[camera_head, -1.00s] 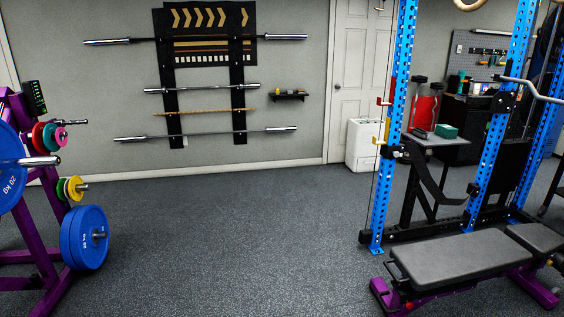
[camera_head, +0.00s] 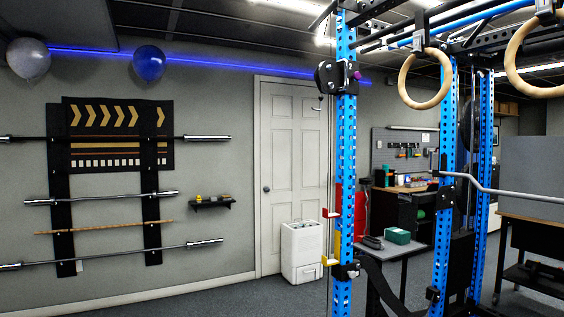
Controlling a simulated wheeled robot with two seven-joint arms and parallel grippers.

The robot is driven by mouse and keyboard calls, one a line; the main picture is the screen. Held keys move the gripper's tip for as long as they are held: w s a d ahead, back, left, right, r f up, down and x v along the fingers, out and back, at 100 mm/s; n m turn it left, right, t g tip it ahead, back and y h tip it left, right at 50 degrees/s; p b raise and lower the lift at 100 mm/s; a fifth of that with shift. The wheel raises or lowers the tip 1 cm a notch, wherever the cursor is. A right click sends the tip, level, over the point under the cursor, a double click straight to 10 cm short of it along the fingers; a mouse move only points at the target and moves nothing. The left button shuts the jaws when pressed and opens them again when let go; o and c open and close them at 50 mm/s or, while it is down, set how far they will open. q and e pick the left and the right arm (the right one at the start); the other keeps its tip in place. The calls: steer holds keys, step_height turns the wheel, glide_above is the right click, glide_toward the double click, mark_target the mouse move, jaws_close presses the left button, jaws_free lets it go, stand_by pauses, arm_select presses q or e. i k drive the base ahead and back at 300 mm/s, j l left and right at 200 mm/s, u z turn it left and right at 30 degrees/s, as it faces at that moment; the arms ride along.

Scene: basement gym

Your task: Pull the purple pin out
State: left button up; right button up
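A small purple pin (camera_head: 357,75) shows at the upper part of the blue rack upright (camera_head: 345,150). It sits at the right side of a black bracket (camera_head: 327,76) that is mounted on that upright. Only the pin's purple end is visible; the rest is hidden in the bracket or upright. Neither of my grippers is in view.
Wooden gym rings (camera_head: 425,78) hang to the right of the pin. A grey bar (camera_head: 500,190) crosses the rack lower right. A small table (camera_head: 395,247) stands behind the upright, and a white box (camera_head: 302,252) stands by the door. Barbells hang on the left wall.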

mark_target(357, 75)
steer(key=i+j+z, duration=0.15)
steer(key=i+z, duration=0.2)
steer(key=i+j+z, duration=0.25)
steer(key=i+z, duration=0.15)
steer(key=i+j, duration=0.2)
steer(key=i+u, duration=0.05)
